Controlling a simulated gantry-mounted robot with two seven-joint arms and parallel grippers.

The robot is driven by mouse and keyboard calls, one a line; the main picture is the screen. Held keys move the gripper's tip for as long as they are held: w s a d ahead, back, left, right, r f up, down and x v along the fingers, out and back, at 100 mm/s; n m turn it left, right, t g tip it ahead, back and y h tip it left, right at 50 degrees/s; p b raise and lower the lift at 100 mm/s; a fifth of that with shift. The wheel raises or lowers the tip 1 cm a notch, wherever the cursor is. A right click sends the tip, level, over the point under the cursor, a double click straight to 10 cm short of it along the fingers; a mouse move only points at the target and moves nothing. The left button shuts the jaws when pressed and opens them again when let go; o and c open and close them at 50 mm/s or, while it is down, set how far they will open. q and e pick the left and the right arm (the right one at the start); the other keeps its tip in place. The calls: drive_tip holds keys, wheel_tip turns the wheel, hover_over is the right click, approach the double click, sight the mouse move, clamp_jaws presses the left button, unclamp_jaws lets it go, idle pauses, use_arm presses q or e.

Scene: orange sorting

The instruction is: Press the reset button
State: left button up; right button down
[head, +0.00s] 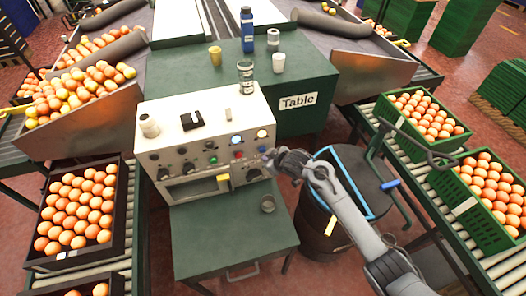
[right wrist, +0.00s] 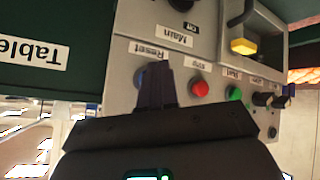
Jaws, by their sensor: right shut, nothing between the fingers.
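The control panel (head: 185,155) stands on the green table, with its knobs and buttons on the sloped front. The Reset label (right wrist: 149,51) shows in the right wrist view. My right gripper (right wrist: 155,85) is shut and empty, its fingertips at the panel face just below that label. The fingers cover the spot under the label, so the reset button is mostly hidden; whether they touch it I cannot tell. In the head view the right gripper (head: 270,160) is at the panel's right end. My left gripper is not in view.
A red button (right wrist: 200,88) and a green button (right wrist: 233,93) sit beside the fingers. A glass (head: 245,77) stands on the panel top. Crates of oranges (head: 430,122) line both sides.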

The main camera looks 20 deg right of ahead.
idle(0.3)
drive_tip(key=shift+w, duration=0.2)
drive_tip(key=shift+w, duration=0.25)
idle(0.3)
